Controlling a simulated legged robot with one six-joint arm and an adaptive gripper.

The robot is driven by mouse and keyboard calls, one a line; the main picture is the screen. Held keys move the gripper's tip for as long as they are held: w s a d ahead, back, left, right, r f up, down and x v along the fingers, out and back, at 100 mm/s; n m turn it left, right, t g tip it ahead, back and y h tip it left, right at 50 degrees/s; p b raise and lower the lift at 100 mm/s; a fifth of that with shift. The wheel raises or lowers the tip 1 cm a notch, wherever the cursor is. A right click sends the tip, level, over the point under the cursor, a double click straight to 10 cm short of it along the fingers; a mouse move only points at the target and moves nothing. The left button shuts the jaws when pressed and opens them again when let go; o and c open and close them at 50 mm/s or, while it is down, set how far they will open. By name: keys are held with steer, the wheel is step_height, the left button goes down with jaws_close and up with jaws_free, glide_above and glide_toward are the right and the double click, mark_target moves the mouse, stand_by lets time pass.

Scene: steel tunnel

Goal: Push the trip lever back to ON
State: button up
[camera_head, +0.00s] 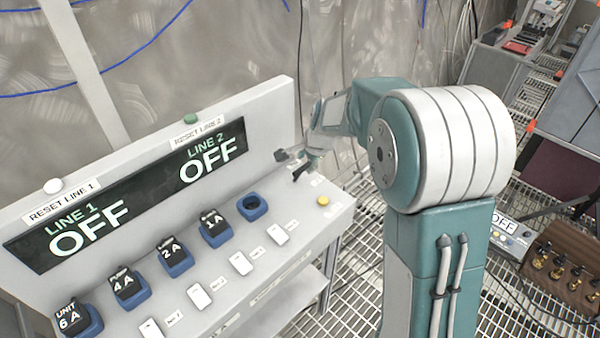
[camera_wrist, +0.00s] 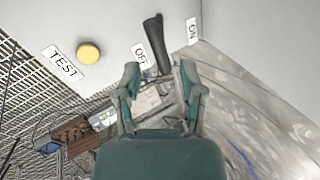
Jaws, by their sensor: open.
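The trip lever (camera_wrist: 155,42) is a black handle on the light panel in the wrist view. It stands between the OFF label (camera_wrist: 141,56) and the ON label (camera_wrist: 193,31), closer to OFF. My gripper (camera_wrist: 161,82) is open, its two fingers apart, with the lever's lower end showing in the gap between them. I cannot tell whether a finger touches it. In the head view my gripper (camera_head: 294,160) is at the right end of the console (camera_head: 325,222), small and partly hidden, and the lever cannot be told clearly from the fingers.
A yellow button (camera_wrist: 88,53) sits beside the TEST label (camera_wrist: 63,62). The console's display (camera_head: 130,195) reads OFF for line 1 and line 2. Blue sockets with black units and one empty socket (camera_head: 252,207) line the console. A brown box (camera_head: 565,262) stands at right on the grating.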

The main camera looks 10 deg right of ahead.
mark_target(300, 173)
steer(key=x, duration=0.7)
steer(key=shift+w+a+f, duration=0.1)
steer(key=shift+w+f, duration=0.05)
steer(key=shift+f, duration=0.2)
